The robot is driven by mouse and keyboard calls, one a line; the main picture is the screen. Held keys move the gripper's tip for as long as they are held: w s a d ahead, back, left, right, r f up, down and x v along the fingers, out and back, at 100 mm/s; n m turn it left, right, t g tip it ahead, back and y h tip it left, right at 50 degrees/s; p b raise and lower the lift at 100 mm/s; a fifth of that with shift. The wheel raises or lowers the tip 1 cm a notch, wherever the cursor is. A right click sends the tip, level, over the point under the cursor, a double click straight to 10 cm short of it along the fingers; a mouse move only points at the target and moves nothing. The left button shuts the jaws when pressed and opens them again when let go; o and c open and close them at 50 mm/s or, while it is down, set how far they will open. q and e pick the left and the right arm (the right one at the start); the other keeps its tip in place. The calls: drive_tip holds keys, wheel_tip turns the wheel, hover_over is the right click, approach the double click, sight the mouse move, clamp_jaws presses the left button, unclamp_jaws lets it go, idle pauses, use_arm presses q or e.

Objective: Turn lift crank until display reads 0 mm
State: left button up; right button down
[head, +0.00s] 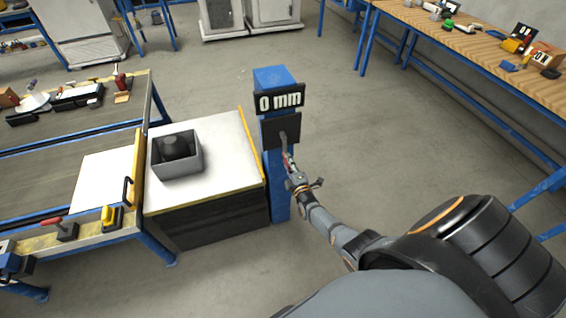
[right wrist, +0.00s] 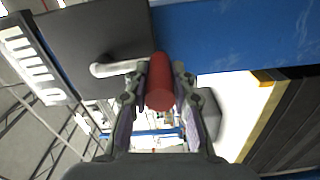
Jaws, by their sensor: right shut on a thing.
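The display (head: 279,99) on the blue post (head: 272,77) reads "0 mm" in the head view. It also shows sideways at the left edge of the right wrist view (right wrist: 38,62). Below it is a dark plate (head: 274,129) with the lift crank (head: 283,138). In the right wrist view the crank has a pale metal arm (right wrist: 112,69) and a red handle (right wrist: 160,90). My right gripper (head: 291,168) is shut on the red handle, with one finger on each side of it (right wrist: 160,88). My left gripper is not in view.
Left of the post is a white-topped platform (head: 222,178) with a grey open box (head: 176,165) holding a dark round part. A blue-framed workbench (head: 60,150) stands further left. A wooden bench (head: 480,50) with tools is at right. The floor between is clear.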

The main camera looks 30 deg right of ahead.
drive_tip(key=shift+s+d+r+n, duration=0.1)
drive_tip(key=shift+s+d+n, duration=0.05)
drive_tip(key=shift+d+n, duration=0.35)
drive_tip(key=shift+s+d+n, duration=0.15)
drive_tip(key=shift+d+n, duration=0.15)
drive_tip(key=shift+d, duration=0.3)
drive_tip(key=shift+d+r, duration=0.1)
drive_tip(key=shift+d, duration=0.05)
drive_tip(key=c, duration=1.1)
unclamp_jaws()
drive_tip(key=shift+s, duration=0.15)
drive_tip(key=v, duration=1.1)
drive_tip(key=shift+s, duration=0.35)
